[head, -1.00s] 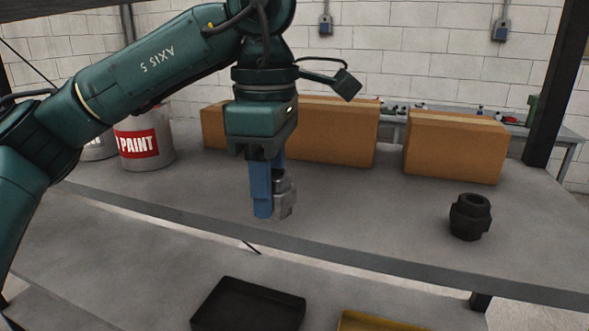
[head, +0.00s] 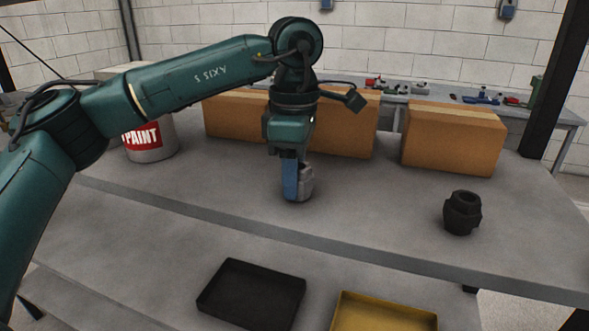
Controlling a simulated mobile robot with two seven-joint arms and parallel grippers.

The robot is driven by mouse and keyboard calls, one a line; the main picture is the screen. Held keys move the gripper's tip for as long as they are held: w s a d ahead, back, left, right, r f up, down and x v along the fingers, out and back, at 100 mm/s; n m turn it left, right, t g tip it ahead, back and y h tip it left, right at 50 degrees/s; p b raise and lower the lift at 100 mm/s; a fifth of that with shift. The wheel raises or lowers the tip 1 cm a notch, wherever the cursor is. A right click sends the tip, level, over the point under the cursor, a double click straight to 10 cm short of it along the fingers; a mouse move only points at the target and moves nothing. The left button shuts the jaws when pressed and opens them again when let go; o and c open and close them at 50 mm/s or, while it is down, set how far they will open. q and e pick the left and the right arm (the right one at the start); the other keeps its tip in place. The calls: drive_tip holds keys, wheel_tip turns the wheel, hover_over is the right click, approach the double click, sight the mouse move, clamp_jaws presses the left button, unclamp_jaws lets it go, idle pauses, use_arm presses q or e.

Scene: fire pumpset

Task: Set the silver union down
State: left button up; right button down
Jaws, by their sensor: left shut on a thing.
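The silver union (head: 307,184) is a small grey metal fitting in the middle of the head view, over the grey table top (head: 380,214). My left gripper (head: 296,190), with blue fingers, points down and is shut on it. The fingers cover the union's left side. The union is upright and very low over the table; I cannot tell whether its base touches the surface. My right gripper is not in view.
A black union (head: 462,213) stands on the table at right. Cardboard boxes (head: 452,143) and a paint can (head: 150,138) line the back. A black tray (head: 251,294) and a yellow tray (head: 384,313) lie lower in front. The table around the gripper is clear.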

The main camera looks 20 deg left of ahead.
use_arm(q)
drive_tip(key=shift+f, duration=0.15)
drive_tip(key=o, duration=0.9)
drive_tip(key=shift+c, duration=0.2)
drive_tip(key=o, duration=0.4)
drive_tip(key=shift+c, duration=0.2)
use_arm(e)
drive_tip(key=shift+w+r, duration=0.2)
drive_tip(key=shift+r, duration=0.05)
